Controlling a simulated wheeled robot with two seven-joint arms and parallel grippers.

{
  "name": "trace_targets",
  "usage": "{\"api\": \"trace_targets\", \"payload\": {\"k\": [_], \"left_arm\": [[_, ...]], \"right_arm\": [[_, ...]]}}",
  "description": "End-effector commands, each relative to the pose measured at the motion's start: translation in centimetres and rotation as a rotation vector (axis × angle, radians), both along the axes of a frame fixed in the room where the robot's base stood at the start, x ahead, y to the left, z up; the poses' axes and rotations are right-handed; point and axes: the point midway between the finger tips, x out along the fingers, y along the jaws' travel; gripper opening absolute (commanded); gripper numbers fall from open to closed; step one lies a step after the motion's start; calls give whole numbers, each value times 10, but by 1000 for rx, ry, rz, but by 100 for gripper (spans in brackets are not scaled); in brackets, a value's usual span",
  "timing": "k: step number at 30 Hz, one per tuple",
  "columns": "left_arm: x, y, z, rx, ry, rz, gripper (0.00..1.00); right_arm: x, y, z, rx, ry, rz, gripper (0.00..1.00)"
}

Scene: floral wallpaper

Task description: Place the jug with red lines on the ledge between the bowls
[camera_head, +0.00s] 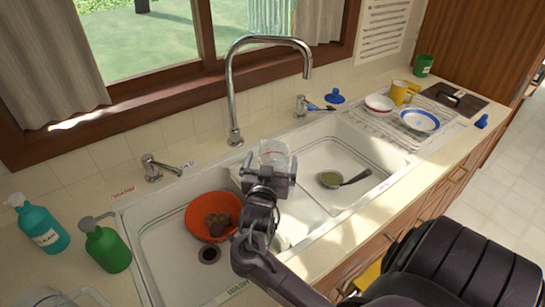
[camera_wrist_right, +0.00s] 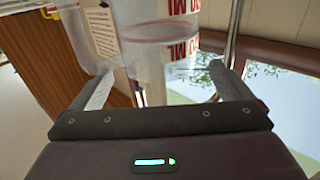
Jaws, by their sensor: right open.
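The clear jug with red lines (camera_head: 274,150) is at the middle of the double sink, near the divider. In the right wrist view the jug (camera_wrist_right: 160,28) fills the top centre, with red lettering on its side. My right gripper (camera_head: 270,171) is open, with the jug at its fingers. In the wrist view its two fingers (camera_wrist_right: 160,85) stand apart on either side of the jug's near part; contact cannot be told. My left gripper is not in view.
An orange bowl (camera_head: 197,216) with round brown items is in the left basin. A ladle (camera_head: 345,180) lies in the right basin. The tall tap (camera_head: 231,95) rises behind the jug. A yellow mug (camera_head: 402,93) stands by the bowls. Two soap bottles stand at left.

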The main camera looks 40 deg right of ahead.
Motion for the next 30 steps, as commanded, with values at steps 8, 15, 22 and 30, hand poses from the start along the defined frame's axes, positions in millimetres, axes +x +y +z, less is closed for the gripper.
{"api": "trace_targets", "payload": {"k": [8,15,22,30], "left_arm": [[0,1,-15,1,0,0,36],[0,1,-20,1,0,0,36],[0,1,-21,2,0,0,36],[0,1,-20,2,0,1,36]], "right_arm": [[-39,48,-3,5,0,1,98],[-59,73,-1,1,1,-1,98],[-63,77,0,0,0,-2,98],[-62,77,0,-1,-1,-2,98]]}}
